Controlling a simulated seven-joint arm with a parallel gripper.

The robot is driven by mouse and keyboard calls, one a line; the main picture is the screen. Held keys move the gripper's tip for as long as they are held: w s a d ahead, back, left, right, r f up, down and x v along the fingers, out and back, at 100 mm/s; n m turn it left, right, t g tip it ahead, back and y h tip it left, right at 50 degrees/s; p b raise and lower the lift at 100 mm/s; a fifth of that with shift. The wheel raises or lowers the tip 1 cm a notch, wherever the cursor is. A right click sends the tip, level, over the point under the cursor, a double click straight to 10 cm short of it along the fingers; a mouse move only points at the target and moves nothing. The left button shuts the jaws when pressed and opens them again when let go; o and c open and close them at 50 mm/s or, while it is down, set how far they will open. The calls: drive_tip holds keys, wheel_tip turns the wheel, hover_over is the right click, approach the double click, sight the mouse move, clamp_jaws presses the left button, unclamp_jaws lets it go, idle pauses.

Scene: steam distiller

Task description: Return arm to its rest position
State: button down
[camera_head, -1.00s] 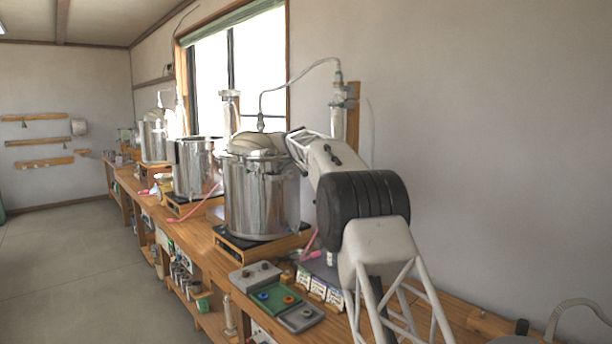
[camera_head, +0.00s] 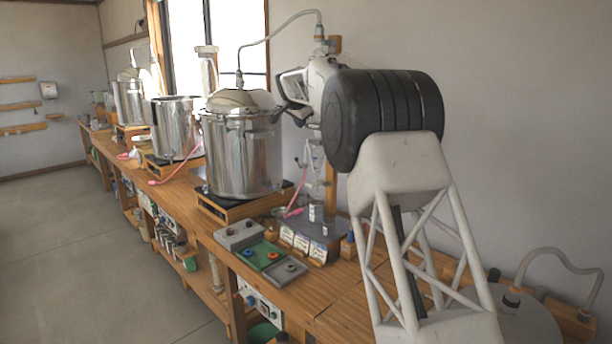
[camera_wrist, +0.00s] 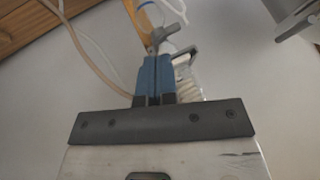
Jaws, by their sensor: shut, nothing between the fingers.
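My gripper (camera_wrist: 153,72) shows in the wrist view as two blue fingers pressed together, with nothing between them. Behind the fingers are a grey clamp-like fitting (camera_wrist: 165,38) and a ribbed whitish part. In the head view my arm rises at the right and bends back toward the nearest steel pot (camera_head: 241,155). Its end is beside the pot's lid (camera_head: 232,101), at the right. The fingertips cannot be made out there, and I cannot tell whether the arm's end touches the lid.
The wooden bench (camera_head: 325,297) runs along the wall with more steel pots (camera_head: 176,128). A glass column stand (camera_head: 331,168) is close behind my arm. A green-and-grey control tray (camera_head: 262,254) lies at the front. A round lidded vessel with a hose (camera_head: 530,318) is at lower right. The floor at left is clear.

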drive_tip(key=s+d+r+n+g, duration=0.15)
drive_tip(key=s+d, duration=0.35)
drive_tip(key=s, duration=0.8)
drive_tip(key=s+d+f+n, duration=0.15)
drive_tip(key=s+d, duration=0.35)
drive_tip(key=s, duration=0.8)
drive_tip(key=s+d+r+n+g, duration=0.15)
drive_tip(key=s+d, duration=0.35)
drive_tip(key=s, duration=0.8)
drive_tip(key=s+d+f+n, duration=0.1)
drive_tip(key=s+f, duration=0.5)
drive_tip(key=s, duration=0.8)
drive_tip(key=s+d+f+n+g, duration=0.1)
drive_tip(key=s+f, duration=0.6)
drive_tip(key=s, duration=0.8)
drive_tip(key=s+d+f+n+y, duration=0.1)
drive_tip(key=s+f, duration=0.6)
drive_tip(key=s, duration=0.7)
drive_tip(key=d+n, duration=0.1)
drive_tip(key=d, duration=0.1)
drive_tip(key=shift+s+d+f+g, duration=0.15)
drive_tip(key=shift+s+d+g, duration=0.05)
drive_tip(key=shift+d+g, duration=0.15)
